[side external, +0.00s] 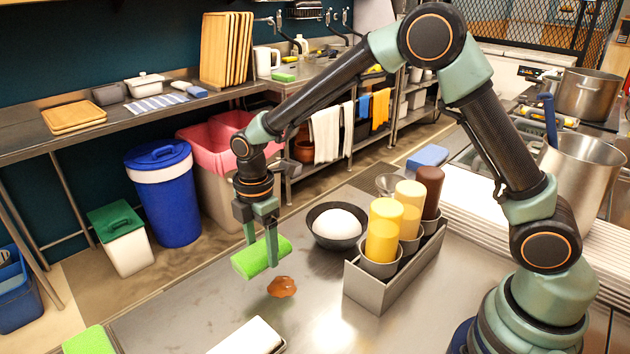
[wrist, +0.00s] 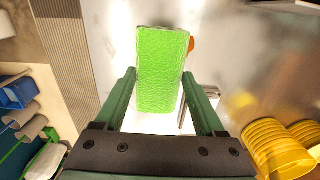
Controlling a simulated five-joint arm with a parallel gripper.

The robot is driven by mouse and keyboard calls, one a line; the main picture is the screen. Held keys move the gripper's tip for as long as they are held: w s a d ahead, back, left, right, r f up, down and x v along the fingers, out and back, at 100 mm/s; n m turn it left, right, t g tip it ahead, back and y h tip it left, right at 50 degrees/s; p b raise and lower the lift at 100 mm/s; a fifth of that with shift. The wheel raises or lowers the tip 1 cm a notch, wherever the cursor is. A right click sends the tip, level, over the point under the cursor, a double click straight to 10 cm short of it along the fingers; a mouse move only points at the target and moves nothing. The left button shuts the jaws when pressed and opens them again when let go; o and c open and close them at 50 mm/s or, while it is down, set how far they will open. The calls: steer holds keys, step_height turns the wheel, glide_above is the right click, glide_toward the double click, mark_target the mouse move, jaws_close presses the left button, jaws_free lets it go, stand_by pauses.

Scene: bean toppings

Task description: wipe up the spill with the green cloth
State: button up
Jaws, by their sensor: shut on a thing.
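The green cloth (side external: 258,261) is a thick, block-like piece. My gripper (side external: 262,252) is shut on it and holds it over the steel counter (side external: 205,300). In the wrist view the cloth (wrist: 162,85) sits between the two fingers of my gripper (wrist: 160,80). The spill (side external: 281,287) is a small reddish-brown patch on the counter, just below and right of the cloth in the side view. In the wrist view only an edge of the spill (wrist: 192,44) shows beside the cloth's right side; the cloth hides the rest.
A metal caddy (side external: 392,290) with yellow and brown bottles stands right of the spill. A dark bowl (side external: 336,239) holding a white dome is behind it. A white block (side external: 247,338) and another green piece (side external: 90,341) lie near the front. Bare counter lies left of the spill.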

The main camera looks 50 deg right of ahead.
steer(key=shift+s+d, duration=0.2)
steer(key=shift+d, duration=0.75)
steer(key=shift+f, duration=2.85)
steer(key=shift+f, duration=0.5)
steer(key=shift+s, duration=0.1)
steer(key=shift+s, duration=2.4)
steer(key=shift+w, duration=2.55)
steer(key=shift+s, duration=0.1)
steer(key=shift+s, duration=2.5)
